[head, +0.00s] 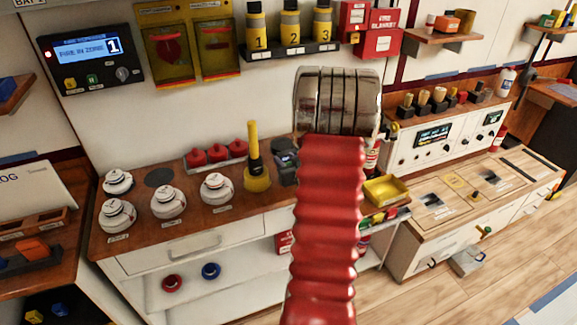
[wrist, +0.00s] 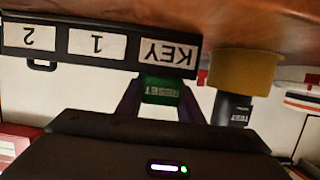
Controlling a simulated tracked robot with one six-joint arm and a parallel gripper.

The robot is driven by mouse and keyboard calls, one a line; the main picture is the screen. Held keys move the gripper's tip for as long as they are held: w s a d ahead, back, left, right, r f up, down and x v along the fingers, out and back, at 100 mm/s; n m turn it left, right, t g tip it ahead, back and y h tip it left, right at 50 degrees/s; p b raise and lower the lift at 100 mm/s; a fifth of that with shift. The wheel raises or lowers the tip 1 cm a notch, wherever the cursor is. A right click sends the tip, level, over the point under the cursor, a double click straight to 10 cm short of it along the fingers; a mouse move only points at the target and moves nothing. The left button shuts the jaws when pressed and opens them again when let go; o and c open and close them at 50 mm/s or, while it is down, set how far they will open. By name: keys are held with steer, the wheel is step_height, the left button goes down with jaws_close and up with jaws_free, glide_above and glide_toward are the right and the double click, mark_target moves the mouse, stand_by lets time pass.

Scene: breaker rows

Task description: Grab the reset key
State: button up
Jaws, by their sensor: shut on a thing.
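The reset key is a small green block marked RESET (wrist: 162,90) in the wrist view, which is upside down. It sits between the two fingers of my gripper (wrist: 160,99), which is shut on it. The key is right at the KEY label of a dark rack (wrist: 82,61), whose other labels read 1 and 2. I cannot tell whether the key still touches the rack. In the head view my red arm covers the middle, and neither the gripper nor the key can be made out.
Beside the key in the wrist view are a yellow round part (wrist: 243,72) and a dark piece marked TEST (wrist: 233,108). In the head view a bench (head: 140,235) holds several white round items and a yellow-handled tool (head: 256,165). A yellow tray (head: 388,190) is right of my arm.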

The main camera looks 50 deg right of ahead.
step_height(320, 180, up, 10)
stand_by(0.7)
stand_by(0.5)
